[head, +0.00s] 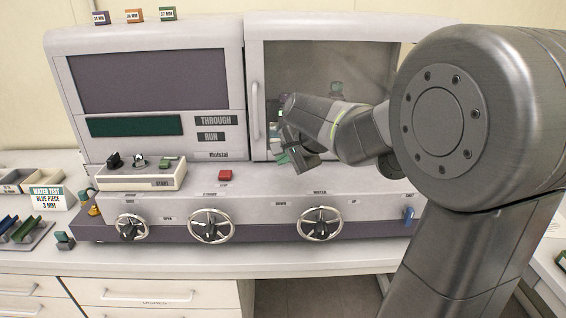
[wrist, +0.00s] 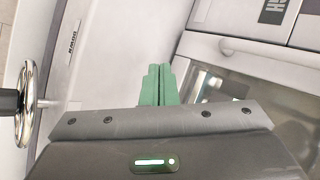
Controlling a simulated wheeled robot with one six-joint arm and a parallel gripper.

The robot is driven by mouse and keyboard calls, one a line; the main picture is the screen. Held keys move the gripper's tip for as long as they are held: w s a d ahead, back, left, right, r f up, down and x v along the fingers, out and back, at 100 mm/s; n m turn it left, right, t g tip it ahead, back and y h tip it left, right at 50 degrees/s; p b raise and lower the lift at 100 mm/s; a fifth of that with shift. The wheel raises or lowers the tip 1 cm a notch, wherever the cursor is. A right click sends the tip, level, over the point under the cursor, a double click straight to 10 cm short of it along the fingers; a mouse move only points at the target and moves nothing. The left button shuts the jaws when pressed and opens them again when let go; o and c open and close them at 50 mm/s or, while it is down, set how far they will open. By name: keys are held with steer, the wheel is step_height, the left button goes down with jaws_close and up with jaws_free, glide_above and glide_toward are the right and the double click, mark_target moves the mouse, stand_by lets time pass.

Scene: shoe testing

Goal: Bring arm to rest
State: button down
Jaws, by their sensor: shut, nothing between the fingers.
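My gripper (head: 284,158) is in front of the machine's windowed door (head: 300,90), near its lower left. In the wrist view, its two green fingers (wrist: 157,84) are side by side and shut, with nothing between them. My arm reaches in from the right side of the head view and covers part of the door. I cannot tell whether the fingertips touch the machine.
The test machine (head: 150,220) stands on the bench, with several handwheels (head: 211,224) and a red button (head: 225,175) along its front. A door handle (head: 255,110) is just left of my gripper. A labelled sign (head: 47,198) and trays stand at left.

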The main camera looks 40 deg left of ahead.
steer(key=s+d+r, duration=0.2)
steer(key=shift+s+r, duration=0.1)
steer(key=shift+r, duration=0.2)
